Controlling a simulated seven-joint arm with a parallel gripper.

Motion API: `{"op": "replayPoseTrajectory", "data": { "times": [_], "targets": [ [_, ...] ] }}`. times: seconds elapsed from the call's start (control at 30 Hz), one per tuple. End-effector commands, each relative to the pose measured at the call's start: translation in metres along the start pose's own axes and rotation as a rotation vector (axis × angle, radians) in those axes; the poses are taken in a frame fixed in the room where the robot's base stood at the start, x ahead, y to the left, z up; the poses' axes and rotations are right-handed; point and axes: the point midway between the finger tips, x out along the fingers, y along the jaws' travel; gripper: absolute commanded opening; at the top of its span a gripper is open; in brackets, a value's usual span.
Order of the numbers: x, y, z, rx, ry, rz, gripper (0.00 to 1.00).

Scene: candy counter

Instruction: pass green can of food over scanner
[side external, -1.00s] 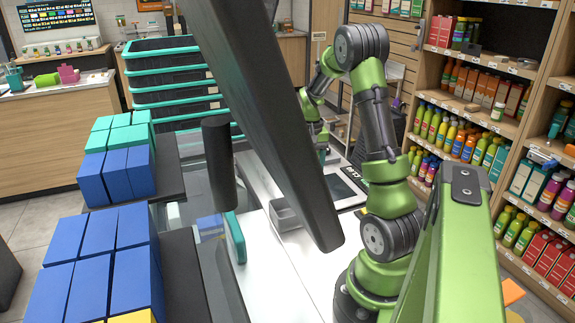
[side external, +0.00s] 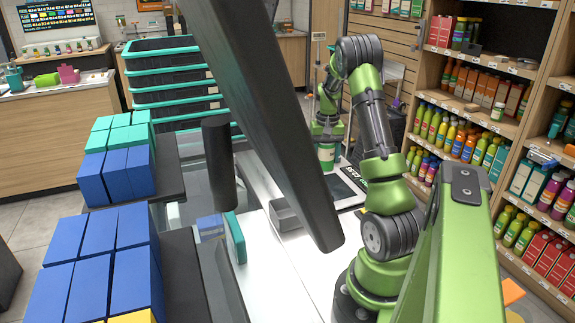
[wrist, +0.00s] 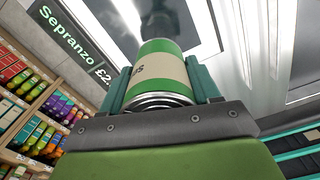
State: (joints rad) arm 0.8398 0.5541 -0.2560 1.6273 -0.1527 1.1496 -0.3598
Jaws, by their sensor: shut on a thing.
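My gripper (side external: 326,134) is shut on the green can (wrist: 163,70), which has a cream label band and a silver rim. In the wrist view the can sits between the two teal fingers. In the side view the can (side external: 326,154) hangs roughly upright below my gripper, beside the scanner (side external: 342,188), a flat panel with a pale frame and dark glass set in the counter. I cannot tell how high above the counter it is. The large dark slanted panel hides the area just left of it.
A black price display (wrist: 70,42) reading "Sepranzo £2" stands near the scanner. A grey open tray (side external: 284,214) sits on the white counter (side external: 300,262). Stacked teal-rimmed baskets (side external: 172,72) stand at the back left. Stocked shelves (side external: 468,98) line the right.

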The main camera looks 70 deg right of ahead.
Motion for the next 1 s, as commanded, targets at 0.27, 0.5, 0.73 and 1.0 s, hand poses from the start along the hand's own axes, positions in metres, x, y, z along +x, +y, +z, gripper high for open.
{"op": "replayPoseTrajectory", "data": {
  "times": [0.27,0.5,0.73,1.0],
  "targets": [
    [0.017,0.007,0.023,0.003,0.001,-0.001,0.19],
    [0.017,0.016,0.050,0.002,0.001,-0.001,0.19],
    [0.011,0.024,0.072,0.002,0.005,-0.002,0.19],
    [-0.008,0.027,0.084,0.001,0.003,-0.001,0.19]
  ]
}}
